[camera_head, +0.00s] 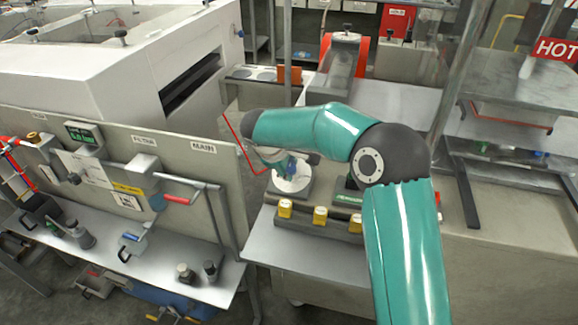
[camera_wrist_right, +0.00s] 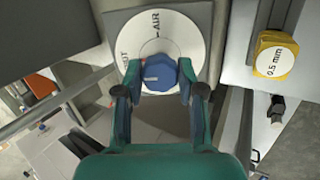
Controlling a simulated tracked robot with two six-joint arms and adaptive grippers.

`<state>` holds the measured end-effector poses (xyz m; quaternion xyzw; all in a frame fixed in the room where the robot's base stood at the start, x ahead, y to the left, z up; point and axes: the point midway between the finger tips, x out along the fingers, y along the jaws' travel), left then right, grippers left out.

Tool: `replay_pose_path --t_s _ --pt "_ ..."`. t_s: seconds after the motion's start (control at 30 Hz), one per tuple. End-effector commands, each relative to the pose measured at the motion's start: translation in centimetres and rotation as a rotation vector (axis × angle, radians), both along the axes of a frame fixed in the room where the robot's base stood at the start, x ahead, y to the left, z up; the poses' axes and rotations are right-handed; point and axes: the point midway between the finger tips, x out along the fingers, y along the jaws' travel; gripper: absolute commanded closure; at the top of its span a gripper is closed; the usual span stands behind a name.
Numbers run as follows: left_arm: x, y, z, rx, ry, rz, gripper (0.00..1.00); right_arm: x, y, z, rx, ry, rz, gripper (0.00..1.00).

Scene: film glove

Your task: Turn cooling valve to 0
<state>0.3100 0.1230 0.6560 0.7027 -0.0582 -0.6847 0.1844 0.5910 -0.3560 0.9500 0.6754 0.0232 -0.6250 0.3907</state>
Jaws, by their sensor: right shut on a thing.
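The cooling valve appears as a blue knob (camera_wrist_right: 157,75) on a round white dial (camera_wrist_right: 186,30) in the right wrist view. The dial reads "AIR" at the top, with partly hidden lettering at the left. A short pale mark shows on the knob's face. My right gripper (camera_wrist_right: 158,84) is shut on the blue knob, one finger on each side. In the head view the white dial (camera_head: 294,184) sits at the bench's left side, with my right gripper (camera_head: 285,163) over it hiding most of the knob. No 0 mark is readable. My left gripper is not in view.
A grey panel (camera_head: 185,150) with a red-handled lever (camera_head: 177,199) stands left. A "HOT" sign (camera_head: 556,49) hangs at right.

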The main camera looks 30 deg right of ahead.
Motion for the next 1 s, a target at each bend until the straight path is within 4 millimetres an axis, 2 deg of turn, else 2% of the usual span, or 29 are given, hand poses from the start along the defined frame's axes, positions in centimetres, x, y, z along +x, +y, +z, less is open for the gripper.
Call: replay_pose_path --t_s 0.23,0.67,0.7,0.83,1.0 --pt "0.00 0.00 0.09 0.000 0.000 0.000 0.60 0.21 0.24 0.13 -0.018 0.016 0.060 0.96" --pt "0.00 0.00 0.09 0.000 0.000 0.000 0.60 0.23 0.27 0.13 -0.021 0.019 0.069 0.96" --pt "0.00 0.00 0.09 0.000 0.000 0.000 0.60 0.23 0.26 0.13 -0.021 0.019 0.069 0.57" --pt "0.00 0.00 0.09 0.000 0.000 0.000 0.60 0.16 0.20 0.09 -0.022 0.021 0.067 0.36" --pt "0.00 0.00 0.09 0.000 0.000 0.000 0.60 0.07 0.11 0.04 -0.022 0.024 0.064 0.36"
